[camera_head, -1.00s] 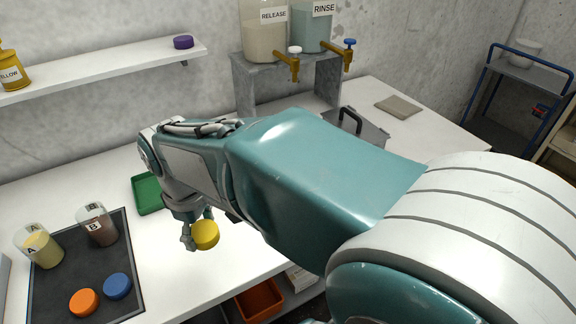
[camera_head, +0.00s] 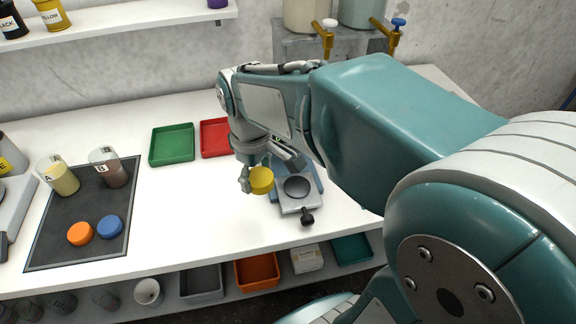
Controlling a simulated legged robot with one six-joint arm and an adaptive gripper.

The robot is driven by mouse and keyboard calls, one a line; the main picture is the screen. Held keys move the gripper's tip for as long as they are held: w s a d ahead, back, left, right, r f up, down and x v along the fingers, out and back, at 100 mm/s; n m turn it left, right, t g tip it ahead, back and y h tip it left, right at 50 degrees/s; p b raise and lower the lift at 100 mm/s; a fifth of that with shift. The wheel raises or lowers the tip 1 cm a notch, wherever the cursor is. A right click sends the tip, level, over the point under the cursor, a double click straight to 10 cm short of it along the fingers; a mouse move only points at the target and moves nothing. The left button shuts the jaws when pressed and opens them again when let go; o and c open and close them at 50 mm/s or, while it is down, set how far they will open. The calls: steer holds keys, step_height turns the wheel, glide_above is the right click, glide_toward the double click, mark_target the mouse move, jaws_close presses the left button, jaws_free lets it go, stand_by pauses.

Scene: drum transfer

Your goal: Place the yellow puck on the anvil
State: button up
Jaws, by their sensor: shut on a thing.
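My gripper (camera_head: 256,178) is shut on the yellow puck (camera_head: 262,181) and holds it up above the white bench. One finger shows at the puck's left side; the other is mostly hidden. Just right of the puck is a small device with a blue base and a grey block. A dark round pad, which looks like the anvil (camera_head: 297,187), sits on the block. A black knob (camera_head: 307,217) sticks out at the front. The puck is beside the pad in the picture, not over it. My arm hides the device's back part.
A green tray (camera_head: 172,158) and a red tray (camera_head: 214,153) lie behind to the left. A dark mat (camera_head: 60,235) at the left bears two beakers, an orange puck (camera_head: 80,234) and a blue puck (camera_head: 110,227). The bench between mat and gripper is clear.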

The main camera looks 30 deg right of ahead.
steer(key=w+d+f, duration=0.2)
steer(key=d+f, duration=0.1)
steer(key=d, duration=0.4)
glide_above(294, 185)
steer(key=f, duration=0.3)
steer(key=shift+s+f, duration=0.25)
steer(key=shift+f, duration=0.15)
steer(key=shift+w+a+f, duration=0.15)
steer(key=shift+w+f, duration=0.05)
steer(key=shift+f, duration=0.3)
step_height(294, 185, down, 3)
steer(key=shift+f, duration=0.15)
steer(key=shift+d+f, duration=0.2)
steer(key=shift+d, duration=0.3)
steer(key=o, duration=1)
steer(key=shift+a, duration=0.4)
steer(key=shift+w+d+r, duration=0.1)
